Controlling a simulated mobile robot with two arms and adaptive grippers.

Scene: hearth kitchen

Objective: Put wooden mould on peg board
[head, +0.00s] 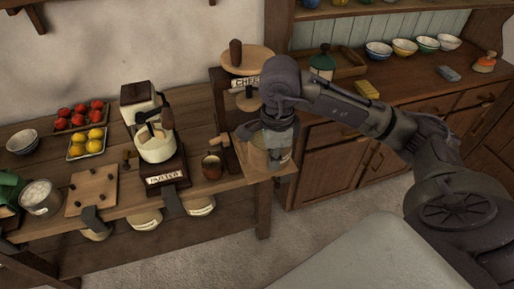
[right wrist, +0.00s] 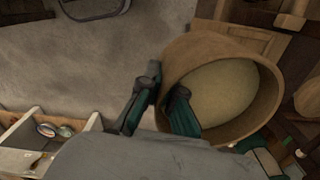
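The wooden mould (head: 268,160) is a round tan tub at the right end of the left table, partly hidden by my right gripper (head: 277,134). In the right wrist view the mould (right wrist: 250,67) shows its open mouth and pale inside. My right gripper (right wrist: 166,88) has one finger outside the mould's wall and one inside its mouth, close together on the rim. I cannot tell whether the mould touches the table. The peg board (head: 92,193), a wooden board with several dark pegs, lies at the left front of the table. My left gripper is not in view.
The cheese press (head: 247,60) stands behind the mould. A metal pail (head: 41,197) stands left of the peg board.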

